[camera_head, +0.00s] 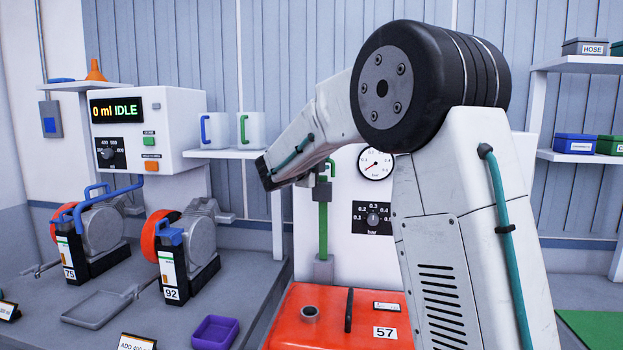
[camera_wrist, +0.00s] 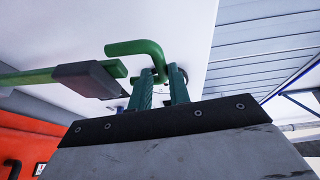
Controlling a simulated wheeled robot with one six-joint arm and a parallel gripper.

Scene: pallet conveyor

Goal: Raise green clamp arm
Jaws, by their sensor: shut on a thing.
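The green clamp arm (camera_head: 323,228) stands upright in the head view, between a grey block at its foot and a dark block near its top, above the orange machine. In the wrist view its green bar (camera_wrist: 50,76) enters from the left into a dark block (camera_wrist: 88,80), and a bent green handle (camera_wrist: 138,47) curves over to my fingers. My gripper (camera_wrist: 161,78) is shut on the end of this handle, with a teal finger on each side. In the head view my wrist mostly hides the gripper and the handle's top.
The orange machine (camera_head: 300,335), labelled 57, sits below the clamp arm. A white panel with a pressure gauge (camera_head: 375,163) and a bar dial (camera_head: 373,218) stands right behind. A shelf with two mugs (camera_head: 250,130) is to the left, near my wrist.

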